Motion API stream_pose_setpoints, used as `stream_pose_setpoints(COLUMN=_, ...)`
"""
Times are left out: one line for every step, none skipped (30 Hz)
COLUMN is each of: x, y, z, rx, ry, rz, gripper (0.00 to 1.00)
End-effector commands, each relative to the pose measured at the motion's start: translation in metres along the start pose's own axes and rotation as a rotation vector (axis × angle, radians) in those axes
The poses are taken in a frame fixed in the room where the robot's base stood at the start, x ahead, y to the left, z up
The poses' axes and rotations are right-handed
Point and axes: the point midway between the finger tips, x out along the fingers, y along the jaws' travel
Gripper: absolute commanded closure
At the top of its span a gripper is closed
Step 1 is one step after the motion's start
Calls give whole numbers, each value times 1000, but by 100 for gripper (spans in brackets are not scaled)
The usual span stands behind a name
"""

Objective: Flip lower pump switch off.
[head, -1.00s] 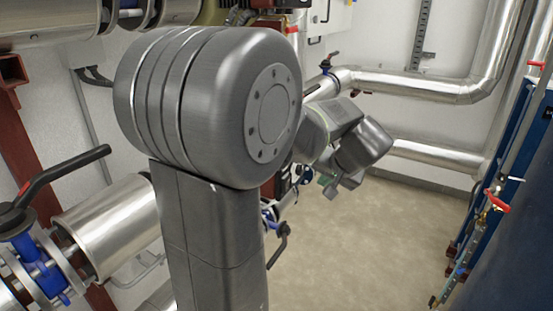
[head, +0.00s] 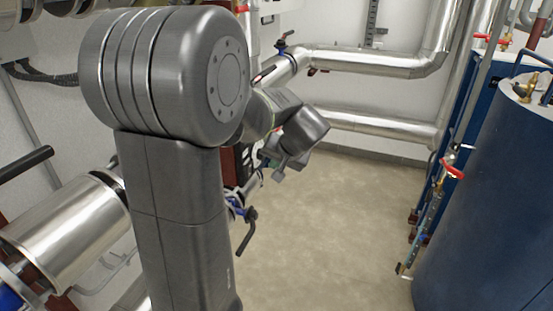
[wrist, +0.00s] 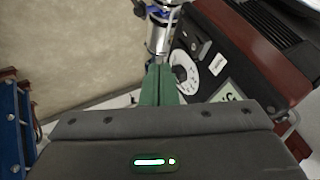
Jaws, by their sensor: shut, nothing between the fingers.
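The pump (wrist: 262,52) is red-brown with a dark grey face panel (wrist: 208,72) and fills the upper right of the wrist view. The panel carries a white round dial (wrist: 184,76), a small dark part (wrist: 195,45) that may be the switch, and a pale label (wrist: 230,92). I cannot tell the switch's position. My gripper (wrist: 158,72) has its green fingers together and empty, overlapping the dial's left side in the picture; contact cannot be told. In the head view my gripper (head: 268,161) is small, beside a dark red body (head: 241,165) mostly hidden by my arm.
Silver pipes (head: 375,62) run along the back wall. A blue valve with a dark handle (head: 247,232) stands low beside my arm. A large blue tank (head: 490,190) and a red-handled valve (head: 452,170) are at right. The beige floor (head: 330,230) between is clear.

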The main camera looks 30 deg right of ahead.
Motion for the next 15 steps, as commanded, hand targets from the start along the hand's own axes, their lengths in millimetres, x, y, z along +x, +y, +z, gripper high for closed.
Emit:
stream_pose_setpoints(x=13, y=0, z=1, rx=1, ry=-6, rz=-1, gripper=100)
stream_pose_setpoints(x=20, y=0, z=1, rx=1, ry=-5, rz=0, gripper=100)
stream_pose_setpoints(x=28, y=0, z=1, rx=1, ry=-6, rz=0, gripper=100)
stream_pose_setpoints(x=34, y=0, z=1, rx=1, ry=-5, rz=0, gripper=100)
stream_pose_setpoints(x=40, y=0, z=1, rx=2, ry=-5, rz=-1, gripper=100)
stream_pose_setpoints(x=48, y=0, z=1, rx=1, ry=-4, rz=0, gripper=100)
stream_pose_setpoints(x=54, y=0, z=1, rx=1, ry=-5, rz=0, gripper=100)
stream_pose_setpoints(x=55, y=-5, z=0, rx=-3, ry=-4, rz=-1, gripper=100)
stream_pose_setpoints(x=55, y=-12, z=-2, rx=-3, ry=-1, rz=-1, gripper=100)
stream_pose_setpoints(x=57, y=-17, z=-2, rx=-4, ry=-1, rz=-1, gripper=100)
stream_pose_setpoints(x=59, y=-20, z=-2, rx=-4, ry=-2, rz=-1, gripper=100)
stream_pose_setpoints(x=60, y=-24, z=-2, rx=-2, ry=-2, rz=-1, gripper=100)
stream_pose_setpoints(x=62, y=-27, z=-2, rx=-2, ry=-1, rz=-1, gripper=100)
stream_pose_setpoints(x=63, y=-29, z=-2, rx=-2, ry=-1, rz=0, gripper=100)
stream_pose_setpoints(x=64, y=-32, z=-2, rx=-2, ry=-1, rz=0, gripper=100)
